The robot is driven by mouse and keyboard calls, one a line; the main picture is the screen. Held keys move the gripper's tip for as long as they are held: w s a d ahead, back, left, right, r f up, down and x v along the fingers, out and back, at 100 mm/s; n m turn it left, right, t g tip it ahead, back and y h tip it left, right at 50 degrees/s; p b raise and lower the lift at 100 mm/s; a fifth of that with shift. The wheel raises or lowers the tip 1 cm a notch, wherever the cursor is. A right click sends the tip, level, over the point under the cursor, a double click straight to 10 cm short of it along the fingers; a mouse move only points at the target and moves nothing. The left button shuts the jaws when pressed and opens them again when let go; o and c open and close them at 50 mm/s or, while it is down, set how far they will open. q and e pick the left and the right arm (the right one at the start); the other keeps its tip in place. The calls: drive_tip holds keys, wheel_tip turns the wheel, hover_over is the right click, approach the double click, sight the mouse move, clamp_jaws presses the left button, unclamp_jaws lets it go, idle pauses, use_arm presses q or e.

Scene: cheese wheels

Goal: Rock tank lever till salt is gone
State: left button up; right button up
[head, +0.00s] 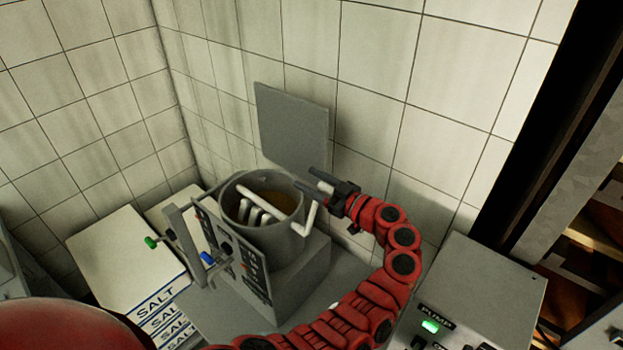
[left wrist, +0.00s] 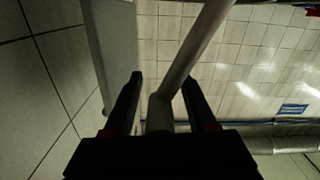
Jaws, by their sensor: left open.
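The grey round tank (head: 271,241) stands open on a grey block. Brownish contents show inside it, and I cannot make out salt in them. The white bent lever (head: 311,218) crosses the tank top, with white paddles inside, and its crank end rises at the right rim. My left gripper (head: 309,180) is at the tank's right rim by the lever end, fingers open. In the left wrist view, the lever rod (left wrist: 187,62) runs between the open fingers (left wrist: 162,78); I cannot tell whether they touch it. My right gripper is not in view.
A flat grey plate (head: 292,127) stands behind the tank near the tiled wall. A control panel (head: 240,262) with blue and green knobs fronts the tank. White salt bags (head: 118,254) are stacked at left. A pump box (head: 478,285) with a green light stands right.

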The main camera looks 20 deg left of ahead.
use_arm(q)
clamp_jaws()
idle(1.4)
